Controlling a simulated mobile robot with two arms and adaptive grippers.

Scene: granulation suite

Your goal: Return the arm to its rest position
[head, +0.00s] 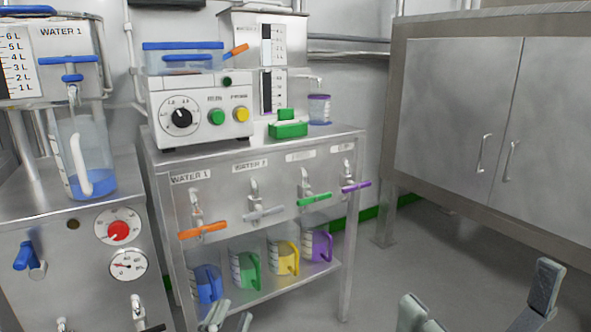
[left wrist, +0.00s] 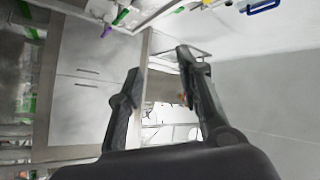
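My left gripper (head: 231,314) shows only its fingertips at the bottom edge of the head view, in front of the bench's lower shelf. In the left wrist view, the same gripper (left wrist: 159,64) has its two dark fingers spread apart with nothing held between them. My right gripper (head: 482,296) shows at the bottom right of the head view, over the grey floor. Its two fingers are wide apart and nothing is seen between them. Most of both arms is out of view.
A steel bench (head: 345,230) has several taps and coloured jugs below. A control box (head: 200,112) and a green weight-like block (head: 288,130) stand on top. A jug (head: 85,160) stands at left. A cabinet (head: 450,110) stands right. Floor (head: 400,270) between them is clear.

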